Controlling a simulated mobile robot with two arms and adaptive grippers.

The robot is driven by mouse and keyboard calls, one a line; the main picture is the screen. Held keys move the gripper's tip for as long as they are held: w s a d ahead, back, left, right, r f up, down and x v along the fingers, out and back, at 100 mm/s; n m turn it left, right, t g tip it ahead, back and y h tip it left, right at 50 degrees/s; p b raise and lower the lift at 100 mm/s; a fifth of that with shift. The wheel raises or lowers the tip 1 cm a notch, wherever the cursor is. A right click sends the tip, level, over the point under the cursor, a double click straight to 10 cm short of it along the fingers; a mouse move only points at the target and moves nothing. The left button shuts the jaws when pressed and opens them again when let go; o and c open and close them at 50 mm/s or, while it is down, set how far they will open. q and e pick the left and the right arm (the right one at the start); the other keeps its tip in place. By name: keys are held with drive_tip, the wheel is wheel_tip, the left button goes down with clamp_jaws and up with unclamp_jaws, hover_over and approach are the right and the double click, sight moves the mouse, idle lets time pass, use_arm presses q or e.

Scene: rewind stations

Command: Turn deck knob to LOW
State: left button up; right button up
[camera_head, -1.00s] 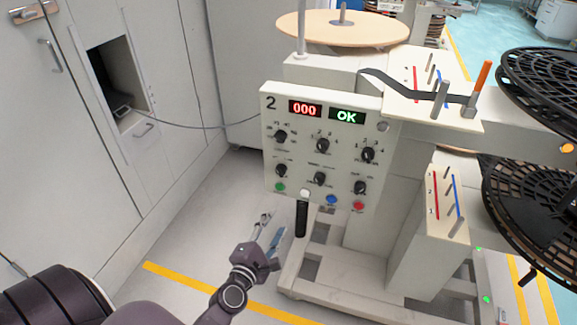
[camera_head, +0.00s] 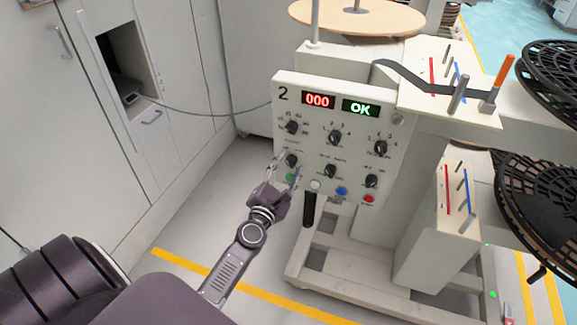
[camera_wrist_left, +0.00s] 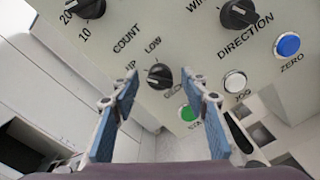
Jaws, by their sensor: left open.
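The deck knob (camera_wrist_left: 159,76) is a small black knob, with "LOW" above it and a partly hidden label ending in "P" at upper left. In the head view it is the left knob (camera_head: 291,160) of the lower row on the white control panel (camera_head: 313,181). I cannot surely tell which label its pointer faces. My left gripper (camera_head: 284,169) is open, its blue-padded fingers on either side of the knob in the wrist view. The knob appears between and beyond the fingertips, with no clear contact. My right gripper is not in view.
A green button (camera_wrist_left: 188,113) sits just below the knob. A white button (camera_wrist_left: 235,81), a blue button (camera_wrist_left: 288,44) and the direction knob (camera_wrist_left: 238,14) are nearby. A black handle (camera_head: 309,209) hangs below the panel. Open floor lies left of the machine.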

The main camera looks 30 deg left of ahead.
use_arm(q)
drive_tip(key=shift+c, duration=1.3)
drive_tip(key=c, duration=0.9)
drive_tip(key=shift+o, duration=0.2)
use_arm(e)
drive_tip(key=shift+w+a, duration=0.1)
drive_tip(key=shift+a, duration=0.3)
